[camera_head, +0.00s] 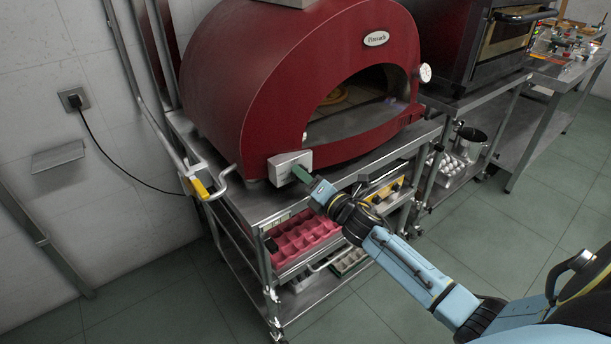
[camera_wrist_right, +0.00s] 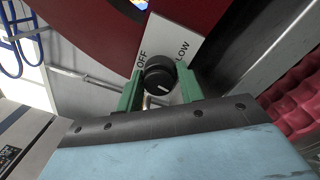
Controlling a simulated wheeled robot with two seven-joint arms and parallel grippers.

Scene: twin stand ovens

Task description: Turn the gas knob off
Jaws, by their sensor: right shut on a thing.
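The gas knob (camera_wrist_right: 159,76) is black and round. It sits on a white control panel (camera_wrist_right: 180,28) marked OFF and LOW, which also shows at the front left of the red oven (camera_head: 290,165) in the head view. A short pale mark shows on the knob's face, away from both words. My right gripper (camera_wrist_right: 158,84) is shut on the knob, with one green finger on each side. In the head view the right gripper (camera_head: 302,173) reaches the panel from the lower right and hides the knob. My left gripper is not in view.
The red domed oven (camera_head: 240,75) stands on a metal stand (camera_head: 240,204). A yellow-handled valve (camera_head: 201,189) on a pipe is left of the panel. Red trays (camera_head: 303,237) lie on the shelf below. A second oven (camera_head: 455,45) stands to the right. The floor in front is clear.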

